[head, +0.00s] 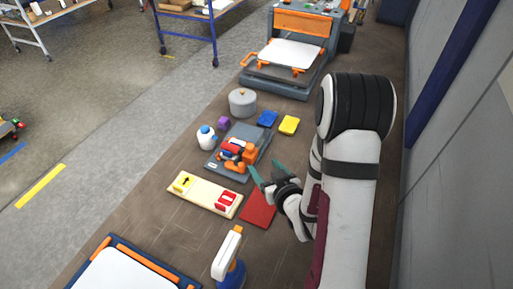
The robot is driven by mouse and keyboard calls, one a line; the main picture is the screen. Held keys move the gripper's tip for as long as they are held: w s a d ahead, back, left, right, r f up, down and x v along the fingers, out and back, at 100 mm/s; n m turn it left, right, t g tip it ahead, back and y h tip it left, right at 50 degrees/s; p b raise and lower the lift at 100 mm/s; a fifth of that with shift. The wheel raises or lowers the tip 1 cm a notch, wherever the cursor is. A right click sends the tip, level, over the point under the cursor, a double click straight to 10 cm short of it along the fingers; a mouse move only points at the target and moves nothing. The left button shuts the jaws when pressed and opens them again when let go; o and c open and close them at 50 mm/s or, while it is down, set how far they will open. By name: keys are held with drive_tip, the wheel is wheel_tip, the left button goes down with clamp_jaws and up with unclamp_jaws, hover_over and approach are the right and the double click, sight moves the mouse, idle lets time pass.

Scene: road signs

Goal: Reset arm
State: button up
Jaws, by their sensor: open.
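My gripper (260,174) has two greenish fingers spread apart and empty. It hangs at the middle right of the head view, just right of an orange and red object (238,155) on a grey tray (223,178). A cream board (207,196) lies in front of the tray. It carries a yellow block with a black arrow (183,182) at its left and a red block with white marks (225,201) at its right. A flat red piece (258,208) lies right of the board, partly below my gripper.
A grey lidded pot (242,102), a purple block (223,123), a blue piece (267,118), a yellow piece (289,125) and a white-blue bottle (207,138) stand behind. A spray bottle (228,257) stands in front. An orange-grey machine (290,50) is at the back.

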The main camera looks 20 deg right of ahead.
drive_tip(key=s+a+r+m+g, duration=0.2)
drive_tip(key=s+a+r+g, duration=0.1)
drive_tip(key=s, duration=0.6)
drive_tip(key=s+a+r+m+g+y, duration=0.1)
drive_tip(key=s+a+r+g, duration=0.3)
drive_tip(key=s, duration=0.5)
drive_tip(key=s+a+r+m+g, duration=0.2)
drive_tip(key=s+a+g, duration=0.3)
drive_tip(key=s, duration=0.4)
drive_tip(key=shift+s+a+r+m+g+y, duration=0.2)
drive_tip(key=shift+a+r+m+g+y, duration=0.15)
drive_tip(key=shift+r+g, duration=0.5)
